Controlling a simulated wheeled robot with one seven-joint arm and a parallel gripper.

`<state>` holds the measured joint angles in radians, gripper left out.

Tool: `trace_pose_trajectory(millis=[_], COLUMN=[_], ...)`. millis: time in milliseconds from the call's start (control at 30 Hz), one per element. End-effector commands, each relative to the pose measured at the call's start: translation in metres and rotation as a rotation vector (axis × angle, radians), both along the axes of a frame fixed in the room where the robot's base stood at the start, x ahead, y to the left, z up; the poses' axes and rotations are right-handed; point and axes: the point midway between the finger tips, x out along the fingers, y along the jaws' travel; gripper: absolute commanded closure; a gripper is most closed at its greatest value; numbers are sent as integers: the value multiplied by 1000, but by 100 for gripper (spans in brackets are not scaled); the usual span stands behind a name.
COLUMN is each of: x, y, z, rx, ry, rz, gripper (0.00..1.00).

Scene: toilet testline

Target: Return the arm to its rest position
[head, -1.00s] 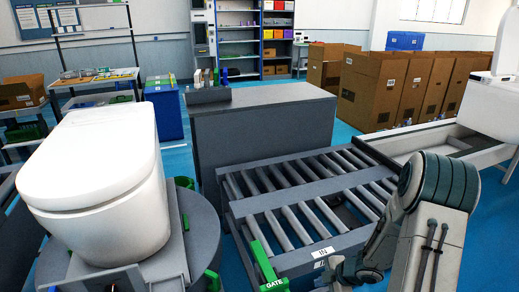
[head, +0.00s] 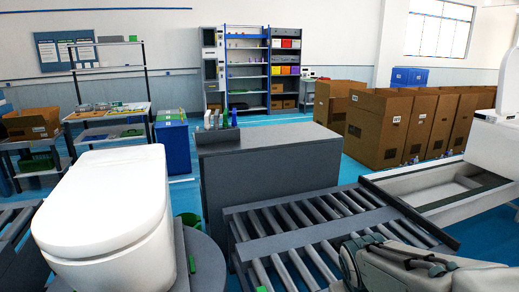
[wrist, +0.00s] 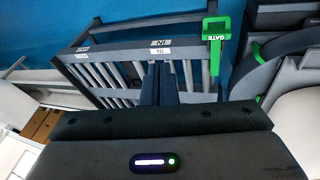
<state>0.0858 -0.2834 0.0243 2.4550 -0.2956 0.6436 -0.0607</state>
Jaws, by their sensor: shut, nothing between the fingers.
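My gripper (wrist: 158,70) shows in the wrist view as two dark fingers side by side, pressed together with nothing between them. It points toward the end of the roller conveyor (wrist: 118,72), which has IN labels. I cannot tell the gap between the fingertips and the frame. In the head view my grey arm (head: 405,268) lies low at the bottom right, in front of the conveyor rollers (head: 300,232). The gripper itself is not visible there.
A white toilet (head: 105,215) stands on a round grey stand at the left. A grey cabinet (head: 265,175) is behind the conveyor. A green GATE handle (wrist: 216,45) is close right of the fingers in the wrist view. Cardboard boxes (head: 385,125) stand behind at the right.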

Motion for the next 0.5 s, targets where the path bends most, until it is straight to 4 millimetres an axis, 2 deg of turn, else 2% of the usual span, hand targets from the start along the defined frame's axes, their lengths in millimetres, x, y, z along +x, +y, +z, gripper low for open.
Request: trace_pose_trajectory(millis=[33,200,333,500], x=[-15,-53,-68,-71], y=[11,41,53,55], z=[13,29,33,34], rx=[49,194,253,264], ry=[1,36,54,60], rz=[-43,-150,-183,-189], gripper=[100,100,100,100])
